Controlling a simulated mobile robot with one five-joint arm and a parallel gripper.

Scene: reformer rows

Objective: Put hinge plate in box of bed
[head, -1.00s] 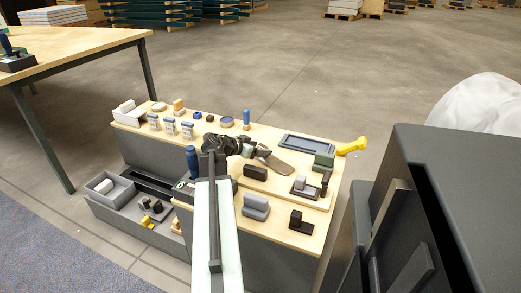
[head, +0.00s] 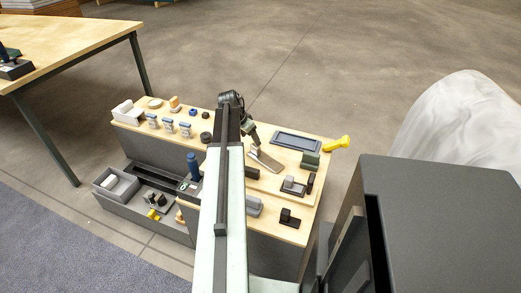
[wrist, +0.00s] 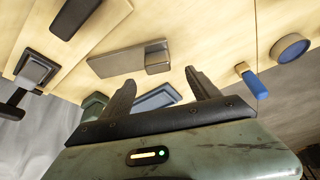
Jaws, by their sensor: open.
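A flat grey-brown metal plate with a small block at one end, likely the hinge plate (head: 267,160), lies on the wooden bench top. In the wrist view the plate (wrist: 118,60) lies just beyond my fingertips, its block nearest them. My gripper (wrist: 158,80) is open with nothing between its fingers. In the head view my gripper (head: 249,130) is above the bench near the plate, partly hidden by my arm. A grey open box (head: 116,197) stands on the low dark bed at the left. Its inside looks partly filled with a pale shape.
A blue-grey tray (head: 298,142), a green block (head: 310,160) and a yellow-handled thing (head: 337,143) stand right of the plate. Several small parts line the back of the bench. A dark cabinet (head: 440,200) is close at right. Floor behind the bench is clear.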

